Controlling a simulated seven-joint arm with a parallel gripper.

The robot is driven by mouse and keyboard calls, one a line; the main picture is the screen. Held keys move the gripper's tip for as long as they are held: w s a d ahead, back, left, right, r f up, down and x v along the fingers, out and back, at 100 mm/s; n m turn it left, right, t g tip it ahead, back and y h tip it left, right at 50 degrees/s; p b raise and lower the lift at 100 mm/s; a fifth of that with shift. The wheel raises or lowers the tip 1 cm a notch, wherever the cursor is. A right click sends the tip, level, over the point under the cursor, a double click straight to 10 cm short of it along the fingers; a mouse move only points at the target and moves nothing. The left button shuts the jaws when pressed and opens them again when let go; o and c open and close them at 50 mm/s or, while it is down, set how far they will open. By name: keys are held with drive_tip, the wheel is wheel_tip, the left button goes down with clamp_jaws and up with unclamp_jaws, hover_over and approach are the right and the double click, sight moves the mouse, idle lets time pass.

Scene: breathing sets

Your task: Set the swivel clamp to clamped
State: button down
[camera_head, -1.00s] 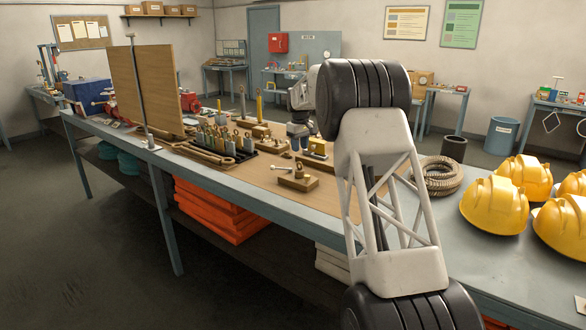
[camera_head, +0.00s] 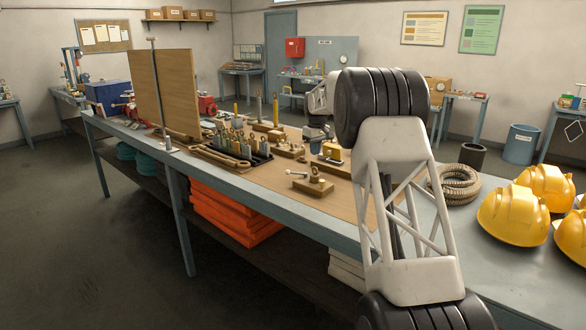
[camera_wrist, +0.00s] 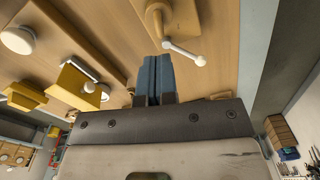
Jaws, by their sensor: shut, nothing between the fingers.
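What looks like the swivel clamp is a small wooden block with a round post and a pale metal lever (camera_head: 313,186) near the front edge of the bench. In the wrist view its tan post (camera_wrist: 172,18) and its white ball-ended lever (camera_wrist: 184,52) are at top centre, the lever pointing right. My gripper (camera_wrist: 154,58) is shut and empty, its blue fingertips close to the lever in the picture, with no clear contact. In the head view my gripper (camera_head: 319,147) is small and partly hidden, behind the block. I cannot tell whether the clamp is clamped.
A yellow-topped fixture (camera_head: 333,153) stands just behind the block; a yellow part (camera_wrist: 80,88) shows left of my fingers. A black rack of padlock-like pieces (camera_head: 238,152) is to the left. A coiled hose (camera_head: 457,184) and yellow helmets (camera_head: 513,215) are to the right.

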drive_tip(key=w+a+r+n+y, duration=0.1)
drive_tip(key=w+n+y, duration=0.3)
drive_tip(key=w, duration=0.5)
drive_tip(key=shift+w+a+r+n+g+y, duration=0.25)
drive_tip(key=shift+a+r+n+g+y, duration=0.15)
drive_tip(key=shift+r+y, duration=0.15)
drive_tip(key=shift+a+f, duration=0.1)
drive_tip(key=shift+f, duration=0.05)
drive_tip(key=x, duration=1)
drive_tip(key=shift+s+a+f, duration=0.4)
drive_tip(key=shift+s+a, duration=0.1)
drive_tip(key=shift+s, duration=0.2)
drive_tip(key=shift+s+a+f, duration=0.45)
drive_tip(key=shift+s+f, duration=0.1)
drive_tip(key=shift+s, duration=0.05)
